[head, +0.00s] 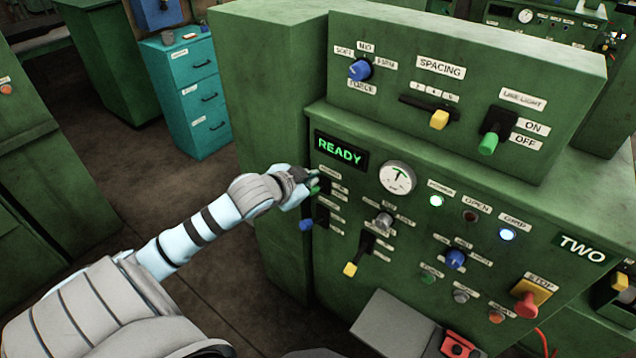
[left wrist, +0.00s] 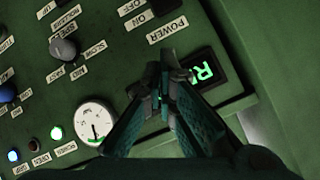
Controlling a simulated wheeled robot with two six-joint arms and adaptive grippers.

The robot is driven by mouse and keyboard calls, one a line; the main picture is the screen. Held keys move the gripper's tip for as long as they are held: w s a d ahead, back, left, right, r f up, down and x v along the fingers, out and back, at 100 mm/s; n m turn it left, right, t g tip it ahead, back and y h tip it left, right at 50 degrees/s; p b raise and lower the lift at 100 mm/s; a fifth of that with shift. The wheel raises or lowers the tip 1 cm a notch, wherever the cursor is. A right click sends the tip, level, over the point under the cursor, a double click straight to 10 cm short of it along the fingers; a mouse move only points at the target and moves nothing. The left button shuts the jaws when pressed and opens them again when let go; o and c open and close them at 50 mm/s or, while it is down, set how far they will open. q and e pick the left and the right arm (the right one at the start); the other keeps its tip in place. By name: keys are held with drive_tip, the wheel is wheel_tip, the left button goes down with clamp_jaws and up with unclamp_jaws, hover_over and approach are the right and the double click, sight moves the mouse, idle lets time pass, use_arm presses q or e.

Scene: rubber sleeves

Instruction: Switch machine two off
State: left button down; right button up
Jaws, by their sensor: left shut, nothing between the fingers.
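Machine two (head: 420,290) is a green cabinet with a plate reading TWO (head: 582,248). Its display (head: 338,151) reads READY in green, and its power lamp (head: 436,201) glows green. My left gripper (head: 312,177) is shut and empty at the panel's left side, just below the display. It partly covers the power switch there, and a bit of green shows by the fingertips. In the left wrist view the shut fingers (left wrist: 163,75) are between the POWER label (left wrist: 167,28) and the display (left wrist: 208,72). I cannot tell whether they touch the switch. My right gripper is out of view.
A blue-handled switch (head: 306,224) and a yellow-handled lever (head: 350,269) are below my left gripper. A round gauge (head: 398,177) is to its right. A red stop button (head: 525,303) is at the lower right. A teal drawer cabinet (head: 190,95) stands behind on the left.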

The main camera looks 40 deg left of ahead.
use_arm(q)
drive_tip(key=b, duration=0.2)
hover_over(316, 189)
drive_tip(key=d, duration=0.3)
drive_tip(key=f, duration=0.5)
drive_tip(key=shift+w+d+f, duration=0.2)
drive_tip(key=shift+w+f, duration=0.15)
drive_tip(key=f, duration=0.1)
drive_tip(key=s+a+f, duration=0.1)
drive_tip(key=a+f, duration=0.1)
drive_tip(key=shift+s, duration=0.35)
drive_tip(key=shift+d, duration=0.15)
